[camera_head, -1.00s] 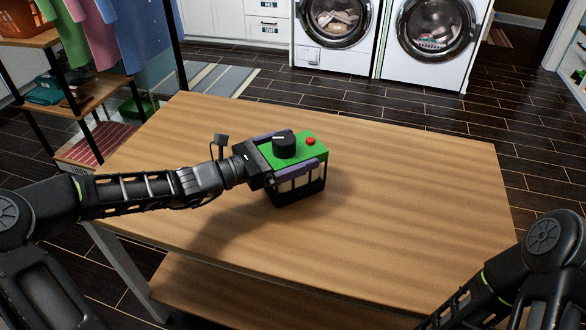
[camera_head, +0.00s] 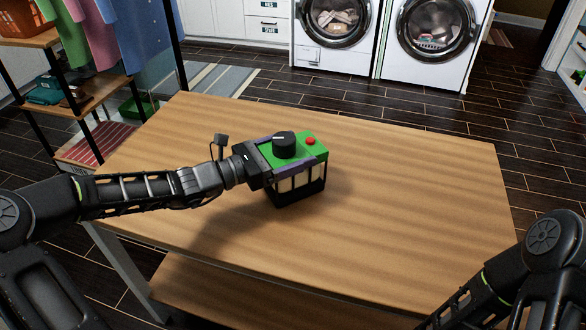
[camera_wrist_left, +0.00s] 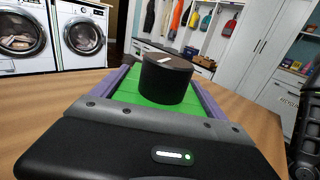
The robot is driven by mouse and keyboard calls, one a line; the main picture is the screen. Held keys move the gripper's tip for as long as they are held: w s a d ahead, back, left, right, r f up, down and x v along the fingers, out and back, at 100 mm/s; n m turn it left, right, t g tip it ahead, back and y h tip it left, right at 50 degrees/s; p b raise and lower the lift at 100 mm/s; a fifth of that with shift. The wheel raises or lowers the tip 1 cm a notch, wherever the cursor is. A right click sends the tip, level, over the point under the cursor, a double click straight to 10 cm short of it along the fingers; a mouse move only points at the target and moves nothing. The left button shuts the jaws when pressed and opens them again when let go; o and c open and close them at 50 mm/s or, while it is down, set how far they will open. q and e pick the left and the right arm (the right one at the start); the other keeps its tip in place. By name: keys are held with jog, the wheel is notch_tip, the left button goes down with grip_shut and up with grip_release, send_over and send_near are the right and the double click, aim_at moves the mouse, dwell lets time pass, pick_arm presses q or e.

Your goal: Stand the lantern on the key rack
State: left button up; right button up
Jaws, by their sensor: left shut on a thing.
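The lantern (camera_head: 314,178) stands upright at the middle of the wooden table. It has a green top, a black knob, a red button, pale side panels and a dark base. My left gripper (camera_head: 300,148) reaches in from the left, its purple-lined fingers closed on two opposite sides of the lantern's top. In the left wrist view the lantern's knob and green top (camera_wrist_left: 166,82) sit between the fingers. I cannot tell if the base touches the table. My right gripper is out of view; only part of that arm shows. I cannot make out a key rack for certain.
The wooden table (camera_head: 420,200) is otherwise bare, with free room right of the lantern. A shelf rack with hanging clothes (camera_head: 95,35) stands at the back left. Two washing machines (camera_head: 432,40) stand beyond the table.

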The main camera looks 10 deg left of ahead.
pick_arm(q)
jog(key=shift+c, duration=1)
jog(key=shift+r, duration=0.1)
notch_tip(320, 180, up, 10)
jog(key=shift+p, duration=1.05)
